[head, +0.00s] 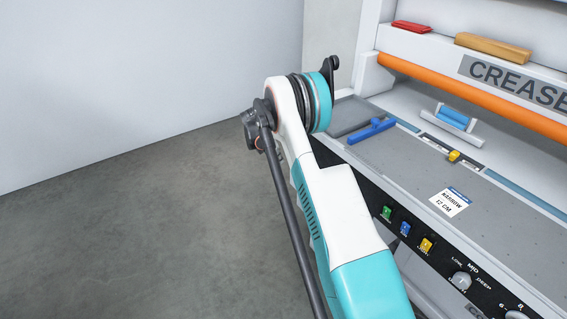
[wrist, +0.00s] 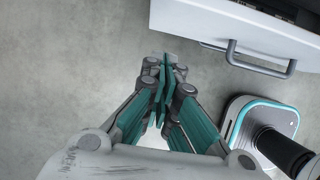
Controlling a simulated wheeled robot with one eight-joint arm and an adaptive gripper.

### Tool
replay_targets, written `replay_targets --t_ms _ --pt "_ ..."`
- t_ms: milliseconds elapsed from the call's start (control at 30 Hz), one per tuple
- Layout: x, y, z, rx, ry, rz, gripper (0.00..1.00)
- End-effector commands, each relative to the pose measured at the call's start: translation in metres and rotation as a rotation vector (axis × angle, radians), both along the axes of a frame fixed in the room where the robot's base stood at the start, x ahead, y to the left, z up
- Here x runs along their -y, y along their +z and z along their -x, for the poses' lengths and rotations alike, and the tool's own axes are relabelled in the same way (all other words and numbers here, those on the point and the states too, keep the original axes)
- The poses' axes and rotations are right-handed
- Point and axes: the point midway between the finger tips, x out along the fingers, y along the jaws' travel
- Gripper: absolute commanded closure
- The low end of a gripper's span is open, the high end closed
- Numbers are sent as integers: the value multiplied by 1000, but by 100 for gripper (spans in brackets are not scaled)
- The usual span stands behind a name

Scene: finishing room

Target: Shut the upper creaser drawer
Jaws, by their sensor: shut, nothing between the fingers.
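In the wrist view, a white drawer front (wrist: 210,22) with a grey bar handle (wrist: 258,66) is at the top right. Dark contents show behind its top edge, so the drawer stands open. I cannot tell from this view whether it is the upper one. My gripper (wrist: 164,82) is shut and empty, over the grey floor to the left of the handle and apart from it. In the head view, the creaser (head: 400,155) stands at the right. Its drawers and my gripper do not show there; my arm covers part of the creaser's front.
The creaser's top carries a blue-handled piece (head: 371,131), a yellow slider (head: 454,156) and a label card (head: 450,202). Coloured buttons and knobs line its front panel (head: 440,262). The grey floor (head: 130,215) to the left is clear up to the wall.

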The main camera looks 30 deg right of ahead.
Motion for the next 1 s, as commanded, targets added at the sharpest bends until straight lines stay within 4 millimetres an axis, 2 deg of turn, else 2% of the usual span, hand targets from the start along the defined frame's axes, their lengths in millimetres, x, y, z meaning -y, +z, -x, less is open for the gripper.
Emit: replay_targets --t_ms 33,100,333,367,500,533,667,800,1000 --pt "-5 15 0 -1 2 0 100" --pt "-10 27 0 -1 2 0 100" --pt "-21 53 0 0 1 0 100" --pt "-22 55 0 0 1 0 98" --pt "-20 59 6 16 -46 -7 69" --pt "-18 59 11 26 -76 -11 69" --pt "-5 58 41 108 -310 -41 69" --pt "9 56 89 224 -677 -82 69" --pt "18 56 153 360 -1167 -129 69"
